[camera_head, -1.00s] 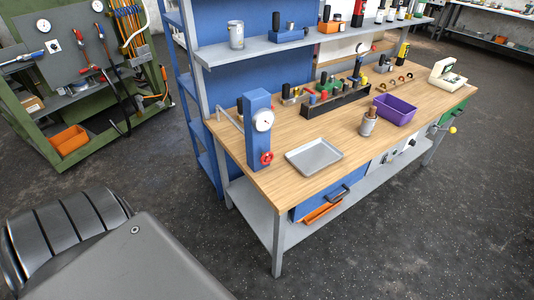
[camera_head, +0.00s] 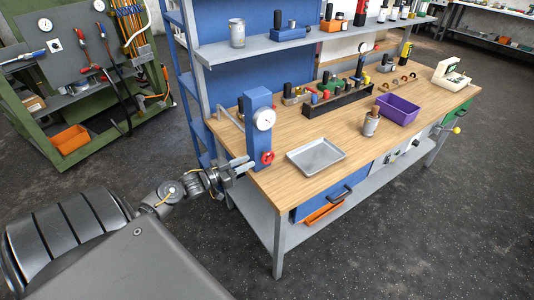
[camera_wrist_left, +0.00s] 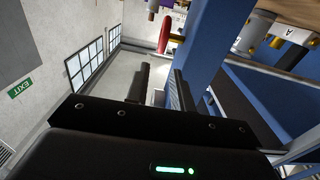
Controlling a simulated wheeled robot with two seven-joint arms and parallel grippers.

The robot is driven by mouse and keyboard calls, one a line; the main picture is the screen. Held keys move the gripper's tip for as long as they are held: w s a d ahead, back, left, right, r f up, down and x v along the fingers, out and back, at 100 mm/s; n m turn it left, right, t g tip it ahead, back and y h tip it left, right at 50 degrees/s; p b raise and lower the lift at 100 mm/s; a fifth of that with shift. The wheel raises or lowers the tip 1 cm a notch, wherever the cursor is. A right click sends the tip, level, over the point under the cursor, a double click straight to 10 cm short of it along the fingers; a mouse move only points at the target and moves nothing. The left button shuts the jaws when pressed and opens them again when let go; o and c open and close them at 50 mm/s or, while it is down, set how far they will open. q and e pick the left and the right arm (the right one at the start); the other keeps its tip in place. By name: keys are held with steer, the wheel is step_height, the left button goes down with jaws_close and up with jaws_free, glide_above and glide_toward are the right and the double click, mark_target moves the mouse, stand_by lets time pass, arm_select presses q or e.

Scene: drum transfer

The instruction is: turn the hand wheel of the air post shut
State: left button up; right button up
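The air post (camera_head: 258,142) is an upright blue box at the left end of the wooden bench, with a white gauge (camera_head: 264,119) on its front. Its red hand wheel (camera_head: 267,157) sits low on the front. My left gripper (camera_head: 250,165) is just left of the wheel, beside the post's lower part, apart from the wheel. In the left wrist view the two dark fingers (camera_wrist_left: 159,85) are spread with an empty gap. The red wheel (camera_wrist_left: 165,35) shows nearly edge-on beyond the fingertips, with the blue post (camera_wrist_left: 203,45) to its right. My right gripper is out of view.
A grey tray (camera_head: 315,157) lies right of the post on the bench. A metal canister (camera_head: 371,124) and a purple bin (camera_head: 398,109) stand farther right. A shelf (camera_head: 300,45) overhangs the back.

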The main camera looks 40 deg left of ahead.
mark_target(269, 152)
arm_select(q)
steer(key=p+x, duration=0.1)
steer(key=x, duration=0.8)
steer(key=shift+w+p, duration=0.3)
steer(key=shift+p, duration=0.05)
jaws_close()
steer(key=shift+w+r+g+p, duration=0.1)
steer(key=shift+r+g+p, duration=0.3)
steer(key=shift+p, duration=0.8)
steer(key=shift+d+f+g+p, duration=0.1)
steer(key=shift+f+g+p, duration=0.1)
steer(key=shift+g+p, duration=0.1)
steer(key=shift+f, duration=0.25)
